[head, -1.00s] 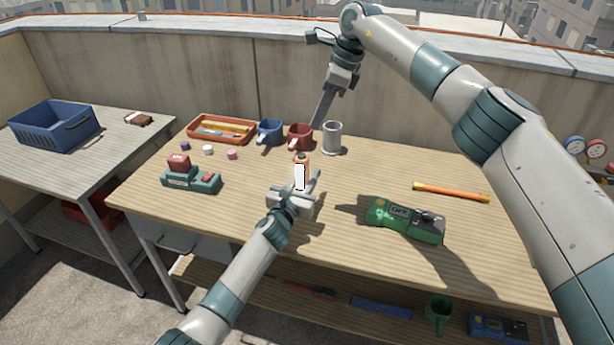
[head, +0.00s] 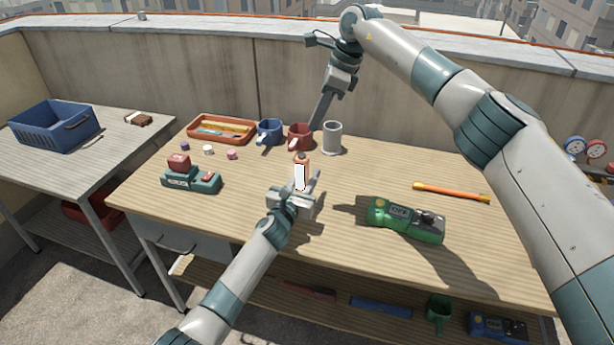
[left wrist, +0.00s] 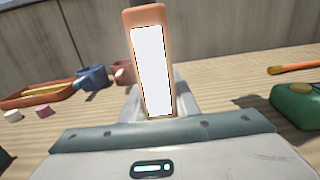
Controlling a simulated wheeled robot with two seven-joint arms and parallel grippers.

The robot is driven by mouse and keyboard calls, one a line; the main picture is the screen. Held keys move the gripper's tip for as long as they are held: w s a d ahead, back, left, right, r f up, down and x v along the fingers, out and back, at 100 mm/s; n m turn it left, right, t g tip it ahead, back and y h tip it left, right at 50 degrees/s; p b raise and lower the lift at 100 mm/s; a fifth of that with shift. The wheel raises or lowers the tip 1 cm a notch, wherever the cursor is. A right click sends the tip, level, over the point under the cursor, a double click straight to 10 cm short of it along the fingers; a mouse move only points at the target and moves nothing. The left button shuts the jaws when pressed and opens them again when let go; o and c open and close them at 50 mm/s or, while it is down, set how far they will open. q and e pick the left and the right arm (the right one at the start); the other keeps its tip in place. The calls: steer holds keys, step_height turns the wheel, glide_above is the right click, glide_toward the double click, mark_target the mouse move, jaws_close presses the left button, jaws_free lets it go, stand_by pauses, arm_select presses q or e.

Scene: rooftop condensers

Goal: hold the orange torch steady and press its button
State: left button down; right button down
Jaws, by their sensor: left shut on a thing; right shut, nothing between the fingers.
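The orange torch (head: 301,172) stands upright over the middle of the table, with a bright white panel on its side and a small dark part on top. My left gripper (head: 303,187) is shut on its lower part. In the left wrist view the torch (left wrist: 152,70) rises from between the fingers, its white panel facing the camera. I cannot make out a button there. My right gripper (head: 318,112) is shut and empty, pointing down above and behind the torch, near the red mug (head: 299,138) and apart from the torch.
A blue mug (head: 270,132), grey cup (head: 332,138) and orange tray (head: 200,137) stand at the back. A green meter (head: 405,222) and orange stick (head: 450,192) lie right; a teal block (head: 178,184) with red parts sits left. Table around the torch is mostly clear.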

steer(key=a+n+t+y, duration=0.1)
steer(key=r+n+t+y, duration=0.1)
steer(key=t, duration=0.1)
steer(key=a+n+t+y, duration=0.1)
steer(key=shift+a+r, duration=0.35)
steer(key=shift+f, duration=0.15)
stand_by(0.4)
glide_above(306, 159)
steer(key=shift+f, duration=4.25)
steer(key=shift+f, duration=0.2)
